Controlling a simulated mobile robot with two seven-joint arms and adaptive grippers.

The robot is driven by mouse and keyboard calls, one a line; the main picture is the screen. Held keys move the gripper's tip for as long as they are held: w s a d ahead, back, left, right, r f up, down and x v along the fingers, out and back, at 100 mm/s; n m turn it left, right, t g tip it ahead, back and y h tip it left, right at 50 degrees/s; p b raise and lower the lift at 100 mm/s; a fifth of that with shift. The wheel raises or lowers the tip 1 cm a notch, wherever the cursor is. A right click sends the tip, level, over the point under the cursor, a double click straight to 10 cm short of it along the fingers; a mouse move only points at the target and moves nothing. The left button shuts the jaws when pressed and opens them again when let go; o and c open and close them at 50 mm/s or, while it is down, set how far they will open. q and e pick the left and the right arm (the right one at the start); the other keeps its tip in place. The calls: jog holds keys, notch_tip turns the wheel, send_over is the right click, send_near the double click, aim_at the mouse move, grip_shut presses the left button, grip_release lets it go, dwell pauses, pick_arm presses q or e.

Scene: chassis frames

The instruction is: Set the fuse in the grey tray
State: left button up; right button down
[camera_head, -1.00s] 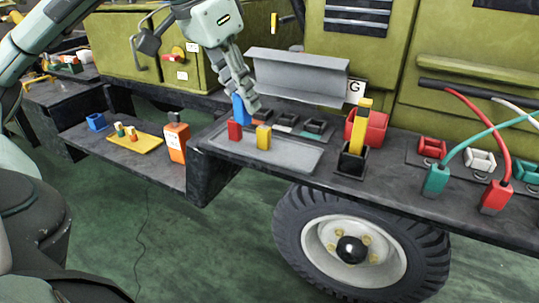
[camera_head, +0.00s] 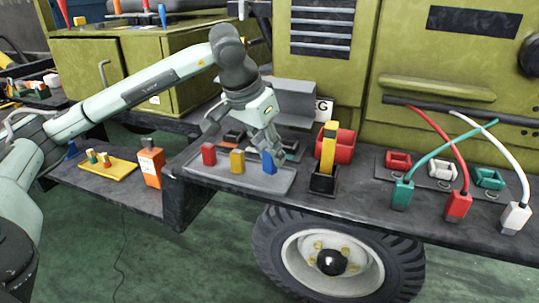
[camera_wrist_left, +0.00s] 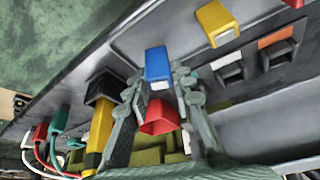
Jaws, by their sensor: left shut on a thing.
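My left gripper (camera_head: 270,147) is shut on a blue fuse (camera_head: 268,162) at the right end of the grey tray (camera_head: 220,179). In the left wrist view the blue fuse (camera_wrist_left: 158,64) sits upright between the two fingertips (camera_wrist_left: 160,78). I cannot tell whether its lower end touches the tray floor. A red fuse (camera_head: 208,154) and a yellow fuse (camera_head: 237,161) stand in the tray to its left. The yellow fuse also shows in the wrist view (camera_wrist_left: 216,22). My right gripper is not in view.
A yellow-handled tool in a black holder (camera_head: 323,184) and a red bin (camera_head: 345,146) stand right of the tray. Dark sockets (camera_wrist_left: 230,68) lie behind it. An orange bottle (camera_head: 150,166) and yellow plate (camera_head: 106,168) are on the lower left shelf. Cabled plugs (camera_head: 458,206) are at right.

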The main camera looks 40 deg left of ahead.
pick_arm(q)
jog(key=shift+f, duration=0.7)
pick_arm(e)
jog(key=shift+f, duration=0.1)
pick_arm(q)
jog(key=shift+f, duration=0.1)
jog(key=o, duration=0.9)
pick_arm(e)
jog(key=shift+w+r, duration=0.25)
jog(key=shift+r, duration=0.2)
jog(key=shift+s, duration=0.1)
